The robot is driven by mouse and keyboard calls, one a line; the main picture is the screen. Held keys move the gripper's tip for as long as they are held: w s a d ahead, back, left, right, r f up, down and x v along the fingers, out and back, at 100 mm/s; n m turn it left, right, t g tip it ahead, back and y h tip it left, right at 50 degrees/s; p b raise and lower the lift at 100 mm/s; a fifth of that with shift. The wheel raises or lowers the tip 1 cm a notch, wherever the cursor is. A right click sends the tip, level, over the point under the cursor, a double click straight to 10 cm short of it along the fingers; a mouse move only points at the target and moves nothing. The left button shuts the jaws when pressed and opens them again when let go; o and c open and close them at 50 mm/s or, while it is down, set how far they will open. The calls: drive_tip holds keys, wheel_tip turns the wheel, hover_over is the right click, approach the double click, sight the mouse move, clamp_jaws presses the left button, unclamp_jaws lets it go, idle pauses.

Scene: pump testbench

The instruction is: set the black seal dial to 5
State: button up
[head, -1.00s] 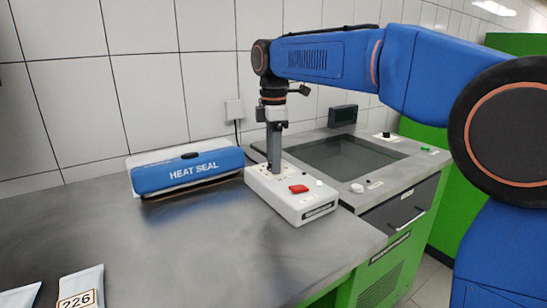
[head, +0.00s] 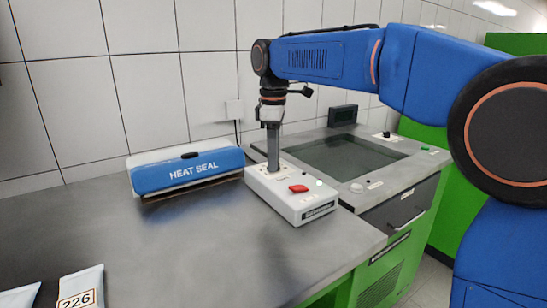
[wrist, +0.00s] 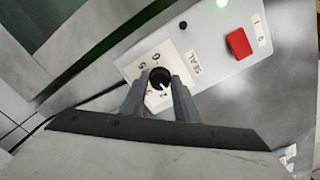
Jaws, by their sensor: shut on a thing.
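The black seal dial (wrist: 160,77) is a round knob on a white scale plate marked SEAL on the control box. Its white pointer line faces toward the lower edge of the plate, near the figure that looks like 2. The figures 5 and 0 show beyond the knob in the wrist view. My gripper (wrist: 158,84) points straight down with one finger on each side of the knob, shut on it. In the head view my gripper (head: 272,168) stands over the far end of the white control box (head: 300,205) and hides the dial.
The blue HEAT SEAL unit (head: 187,171) lies to the left. A white packet marked 226 (head: 80,285) lies front left. The bench middle is clear.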

drive_tip(key=m, duration=0.4)
drive_tip(key=shift+m, duration=0.4)
drive_tip(key=m, duration=0.3)
drive_tip(key=shift+m, duration=0.3)
drive_tip(key=m, duration=1.2)
drive_tip(key=shift+m, duration=0.3)
drive_tip(key=m, duration=0.3)
drive_tip(key=shift+m, duration=0.4)
drive_tip(key=m, duration=0.3)
drive_tip(key=shift+m, duration=2.2)
